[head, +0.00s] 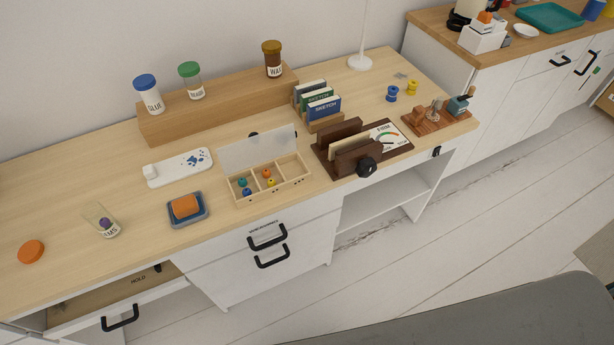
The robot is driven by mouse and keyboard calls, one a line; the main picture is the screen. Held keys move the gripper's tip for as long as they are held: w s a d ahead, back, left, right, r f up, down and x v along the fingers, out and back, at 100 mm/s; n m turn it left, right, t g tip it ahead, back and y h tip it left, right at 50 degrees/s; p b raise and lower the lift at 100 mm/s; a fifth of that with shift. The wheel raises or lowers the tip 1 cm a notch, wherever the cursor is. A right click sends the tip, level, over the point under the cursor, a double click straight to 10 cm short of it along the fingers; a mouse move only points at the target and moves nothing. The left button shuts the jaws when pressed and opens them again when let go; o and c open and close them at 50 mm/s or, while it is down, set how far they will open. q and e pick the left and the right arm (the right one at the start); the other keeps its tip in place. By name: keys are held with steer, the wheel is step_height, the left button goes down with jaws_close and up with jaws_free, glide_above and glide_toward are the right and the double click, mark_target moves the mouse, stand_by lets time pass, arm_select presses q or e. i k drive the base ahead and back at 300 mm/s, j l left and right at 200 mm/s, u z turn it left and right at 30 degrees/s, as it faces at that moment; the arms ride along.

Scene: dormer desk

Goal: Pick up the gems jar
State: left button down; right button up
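Neither of my grippers is in the head view.
An open drawer (135,283) marked "HOLD" juts out below the jar. Right of the jar are an orange block on a blue-grey tray (188,222), a white board (163,174) and a divided bead box (292,187). Lidded jars stand on the wooden riser (220,118) behind.

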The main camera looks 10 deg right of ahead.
mark_target(93, 212)
steer(key=u, duration=1.25)
steer(key=k+j+u, duration=0.2)
steer(key=u, duration=0.25)
steer(key=k+j+u, duration=0.25)
steer(key=u, duration=0.2)
